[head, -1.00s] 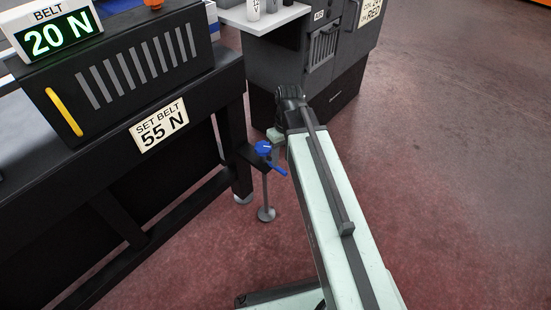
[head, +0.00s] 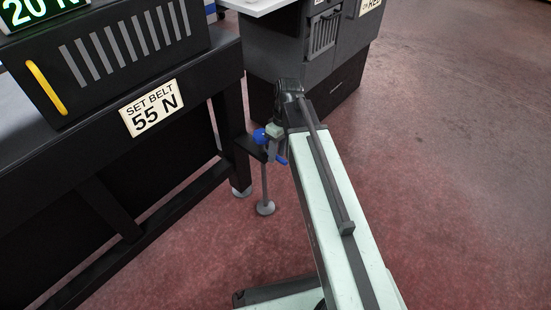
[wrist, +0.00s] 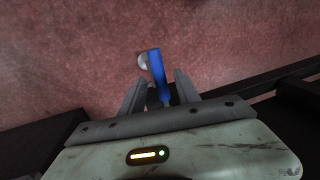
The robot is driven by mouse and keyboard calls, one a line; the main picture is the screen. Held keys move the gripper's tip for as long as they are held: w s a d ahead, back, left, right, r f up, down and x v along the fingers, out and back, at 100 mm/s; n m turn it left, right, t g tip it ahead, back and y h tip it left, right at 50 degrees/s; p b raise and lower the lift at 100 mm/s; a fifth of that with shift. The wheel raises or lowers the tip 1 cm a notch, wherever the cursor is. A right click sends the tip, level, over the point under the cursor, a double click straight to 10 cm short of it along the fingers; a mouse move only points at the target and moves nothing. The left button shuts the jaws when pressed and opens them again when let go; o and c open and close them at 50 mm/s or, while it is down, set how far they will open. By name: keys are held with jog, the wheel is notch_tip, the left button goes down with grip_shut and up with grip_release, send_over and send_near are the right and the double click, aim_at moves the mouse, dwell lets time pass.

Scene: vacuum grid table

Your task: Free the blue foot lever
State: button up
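The blue foot lever (head: 281,160) sticks out to the lower right beneath a blue knob (head: 259,136), on a dark bracket at the table's corner. In the wrist view the blue lever (wrist: 157,68) points away from me, between the two grey fingers. My gripper (wrist: 160,86) is open, with a finger on each side of the lever and gaps visible. In the head view my gripper (head: 274,131) is beside the knob and above the lever, partly covering them.
A grey foot post (head: 265,190) stands below the bracket on the red floor. The black table (head: 100,165) with a "SET BELT 55 N" sign (head: 151,107) is at left. A dark cabinet (head: 325,60) stands behind my arm. The floor at right is clear.

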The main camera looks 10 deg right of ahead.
jog(key=shift+r, duration=0.1)
grip_shut()
jog(key=shift+s, duration=0.1)
dwell(1.1)
